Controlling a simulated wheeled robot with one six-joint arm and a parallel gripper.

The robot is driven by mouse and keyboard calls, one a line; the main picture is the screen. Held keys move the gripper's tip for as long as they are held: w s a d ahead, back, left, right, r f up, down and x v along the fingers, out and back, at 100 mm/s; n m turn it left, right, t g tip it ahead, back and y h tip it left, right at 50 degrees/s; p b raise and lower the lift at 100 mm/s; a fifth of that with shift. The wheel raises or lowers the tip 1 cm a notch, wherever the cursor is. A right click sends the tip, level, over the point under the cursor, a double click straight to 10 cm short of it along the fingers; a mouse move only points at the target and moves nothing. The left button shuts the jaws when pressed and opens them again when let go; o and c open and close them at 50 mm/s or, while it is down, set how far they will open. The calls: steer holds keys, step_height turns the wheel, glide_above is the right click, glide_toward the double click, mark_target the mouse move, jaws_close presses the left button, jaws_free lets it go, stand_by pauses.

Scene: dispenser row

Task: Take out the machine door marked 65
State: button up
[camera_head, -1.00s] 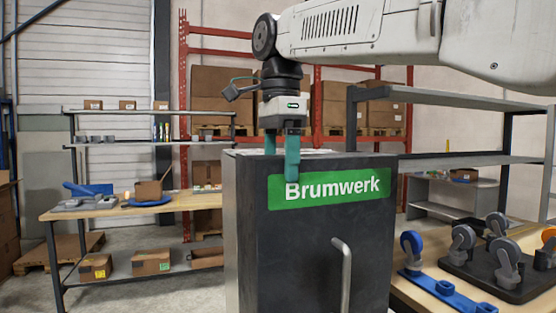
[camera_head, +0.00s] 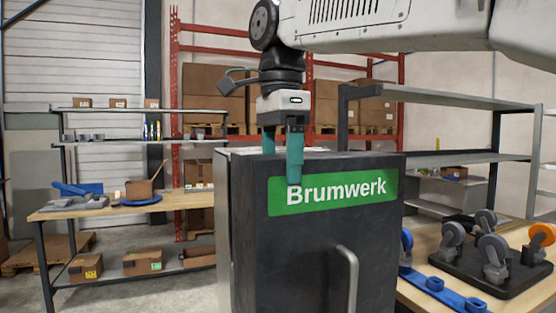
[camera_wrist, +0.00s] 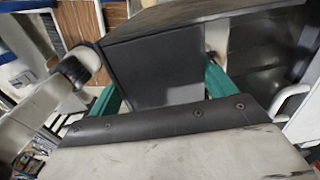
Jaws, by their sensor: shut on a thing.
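A dark machine door (camera_head: 300,245) with a green "Brumwerk" label and a pale vertical bar handle (camera_head: 350,282) fills the middle of the head view. No number 65 is readable on it. My gripper (camera_head: 281,160) points down at its top edge, left of centre. One teal finger lies in front over the label's left end; the other is behind the edge. The gripper is shut on the door. In the wrist view a dark grey panel (camera_wrist: 155,60) lies between the teal fingers. The rear finger's tip is hidden in the head view.
A bench with casters on a black tray (camera_head: 478,283) and a blue rail (camera_head: 440,293) stands close on the right. A wooden workbench (camera_head: 90,212) stands behind left. Grey shelves (camera_head: 440,97) rise behind right. Some floor shows at left.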

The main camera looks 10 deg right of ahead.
steer(key=shift+s+d, duration=0.5)
steer(key=shift+s, duration=1.25)
steer(key=shift+s+d, duration=0.5)
steer(key=shift+s, duration=1.2)
steer(key=shift+s+d, duration=0.5)
steer(key=shift+s, duration=1.35)
steer(key=shift+d, duration=0.1)
